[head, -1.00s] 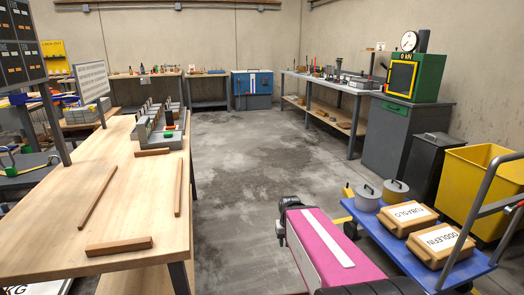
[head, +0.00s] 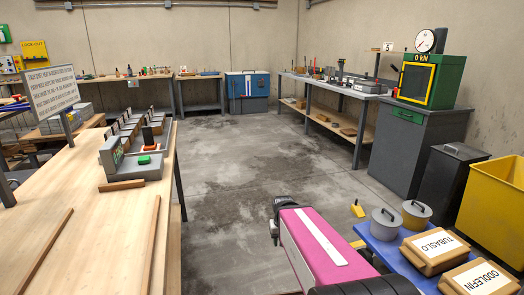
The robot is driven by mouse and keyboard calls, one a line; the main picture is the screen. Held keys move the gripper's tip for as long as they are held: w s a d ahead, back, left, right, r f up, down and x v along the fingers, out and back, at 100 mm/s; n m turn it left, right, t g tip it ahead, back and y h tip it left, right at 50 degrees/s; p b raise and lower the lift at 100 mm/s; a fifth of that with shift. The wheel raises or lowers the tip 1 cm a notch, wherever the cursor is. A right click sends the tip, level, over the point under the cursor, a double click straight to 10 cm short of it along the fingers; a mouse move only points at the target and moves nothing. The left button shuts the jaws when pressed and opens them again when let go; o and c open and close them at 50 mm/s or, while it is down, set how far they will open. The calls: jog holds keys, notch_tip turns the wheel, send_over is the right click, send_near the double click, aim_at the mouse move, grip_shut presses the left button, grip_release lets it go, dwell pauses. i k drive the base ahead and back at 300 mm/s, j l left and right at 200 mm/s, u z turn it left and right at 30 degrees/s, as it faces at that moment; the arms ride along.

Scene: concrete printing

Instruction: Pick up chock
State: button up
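A small yellow wedge-like piece (head: 357,211), which looks like the chock, shows at the far left end of the blue cart, beside a grey lidded pot. I cannot tell whether it rests on the cart or on the floor behind it. My pink arm link with a white stripe reaches in from the bottom, left of the cart and apart from the yellow piece. Dark parts show at the link's far end, but no gripper fingers can be made out.
The blue cart (head: 397,258) holds grey pots (head: 385,224) and labelled packages (head: 435,250). A yellow bin (head: 492,205) and a dark bin (head: 447,190) stand right. A wooden bench (head: 95,235) with timber strips and moulds fills the left. The concrete floor between is clear.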

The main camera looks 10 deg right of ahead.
aim_at(356, 208)
jog(key=i, duration=3.15)
jog(key=i+j+z, duration=0.1)
jog(key=i+z, duration=0.4)
jog(key=z, duration=0.8)
jog(key=i+j+z, duration=0.1)
jog(key=z, duration=0.35)
jog(key=j+z, duration=0.1)
jog(key=z, duration=0.3)
